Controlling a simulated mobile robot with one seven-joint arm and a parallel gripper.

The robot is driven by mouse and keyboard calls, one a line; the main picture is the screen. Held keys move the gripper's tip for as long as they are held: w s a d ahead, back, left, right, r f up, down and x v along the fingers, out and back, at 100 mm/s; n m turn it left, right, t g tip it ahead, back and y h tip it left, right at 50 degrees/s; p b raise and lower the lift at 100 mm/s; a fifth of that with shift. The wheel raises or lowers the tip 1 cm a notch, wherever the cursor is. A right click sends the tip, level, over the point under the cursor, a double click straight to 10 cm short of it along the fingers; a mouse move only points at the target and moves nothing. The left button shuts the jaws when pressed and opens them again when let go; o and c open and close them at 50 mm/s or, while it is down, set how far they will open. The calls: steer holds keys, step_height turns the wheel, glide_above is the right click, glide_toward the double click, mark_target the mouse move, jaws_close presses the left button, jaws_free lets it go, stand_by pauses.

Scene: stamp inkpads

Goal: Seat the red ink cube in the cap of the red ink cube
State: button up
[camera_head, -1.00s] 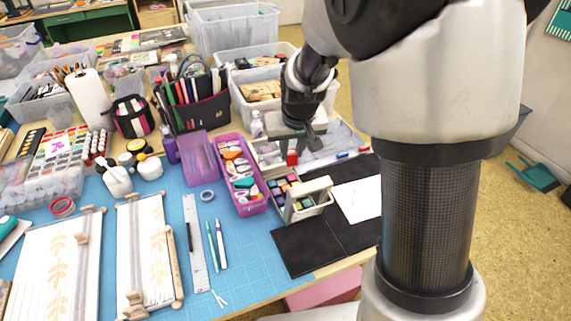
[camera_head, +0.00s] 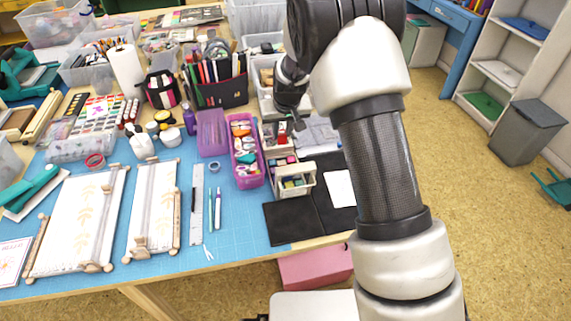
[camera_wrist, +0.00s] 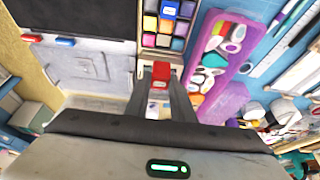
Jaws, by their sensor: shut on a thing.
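My gripper (camera_wrist: 160,88) is shut on the red ink cube (camera_wrist: 161,71), which shows between the fingertips in the wrist view. In the head view my gripper (camera_head: 291,122) hangs over the back right of the table, with the red cube (camera_head: 282,130) small at its tips. A small red piece (camera_wrist: 32,38) lies at the edge of a grey lidded tray in the wrist view, left of the gripper. I cannot tell whether it is the red cube's cap. A blue piece (camera_wrist: 65,41) lies beside it.
An open case of coloured ink cubes (camera_wrist: 148,40) lies just beyond the fingertips in the wrist view. A purple bin of craft tools (camera_head: 251,181) stands left of it in the head view. Black mats (camera_head: 291,224) and white paper (camera_head: 340,188) lie near the front right.

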step_height(320, 180, down, 10)
steer(key=shift+r+b, duration=0.2)
steer(key=shift+b, duration=0.25)
stand_by(0.3)
steer(key=shift+f+b, duration=0.3)
steer(key=o, duration=0.9)
steer(key=shift+r, duration=0.1)
steer(key=shift+r+p, duration=0.1)
steer(key=shift+p, duration=0.2)
